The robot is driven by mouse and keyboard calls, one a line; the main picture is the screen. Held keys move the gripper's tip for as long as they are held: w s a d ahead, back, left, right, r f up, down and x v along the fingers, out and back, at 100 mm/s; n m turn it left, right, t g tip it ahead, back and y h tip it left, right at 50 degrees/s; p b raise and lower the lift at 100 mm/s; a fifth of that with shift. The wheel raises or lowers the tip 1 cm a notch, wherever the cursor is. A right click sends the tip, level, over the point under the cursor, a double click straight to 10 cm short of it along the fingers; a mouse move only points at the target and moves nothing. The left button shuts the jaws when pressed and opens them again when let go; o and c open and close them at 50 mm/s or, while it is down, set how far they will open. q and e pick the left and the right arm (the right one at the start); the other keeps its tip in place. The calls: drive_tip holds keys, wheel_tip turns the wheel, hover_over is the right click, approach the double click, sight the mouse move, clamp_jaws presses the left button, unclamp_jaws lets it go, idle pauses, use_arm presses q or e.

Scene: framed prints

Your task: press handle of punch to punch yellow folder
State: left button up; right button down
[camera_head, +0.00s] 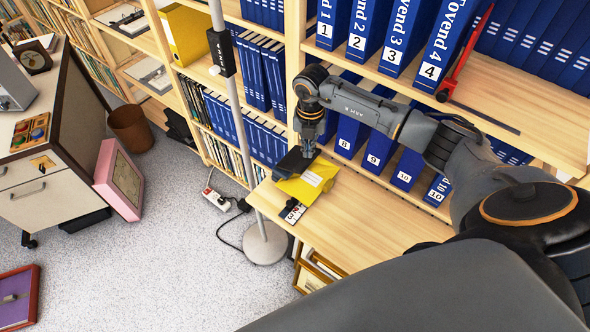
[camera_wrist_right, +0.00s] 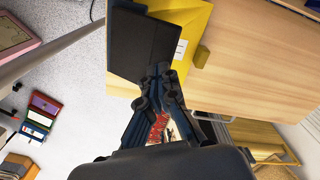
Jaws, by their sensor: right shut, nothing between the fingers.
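The yellow folder (camera_head: 311,183) lies on the wooden desk near its left end, with a white label on it. It also shows in the right wrist view (camera_wrist_right: 186,22). The black punch (camera_head: 291,163) sits at the folder's far edge; its broad dark handle (camera_wrist_right: 140,42) fills the upper middle of the right wrist view. My right gripper (camera_head: 308,153) is shut and empty, pointing down at the punch. In the right wrist view its fingertips (camera_wrist_right: 160,70) overlap the handle's edge; I cannot tell whether they touch it. My left gripper is not in view.
Shelves with numbered blue binders (camera_head: 385,35) stand behind the wooden desk (camera_head: 365,218). A lamp stand (camera_head: 236,110) rises just left of the desk. A small red-and-white item (camera_head: 293,212) lies by the folder. The desk is bare right of the folder.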

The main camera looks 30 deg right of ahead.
sight(308, 160)
drive_tip(key=shift+f, duration=0.15)
drive_tip(key=shift+s+f+b, duration=0.15)
drive_tip(key=shift+f+b, duration=1.9)
drive_tip(key=shift+f, duration=0.45)
drive_tip(key=shift+r, duration=0.2)
wheel_tip(308, 160, up, 3)
drive_tip(key=p, duration=0.2)
drive_tip(key=shift+a+p, duration=0.1)
drive_tip(key=shift+p, duration=0.3)
wheel_tip(308, 160, up, 6)
drive_tip(key=p, duration=0.4)
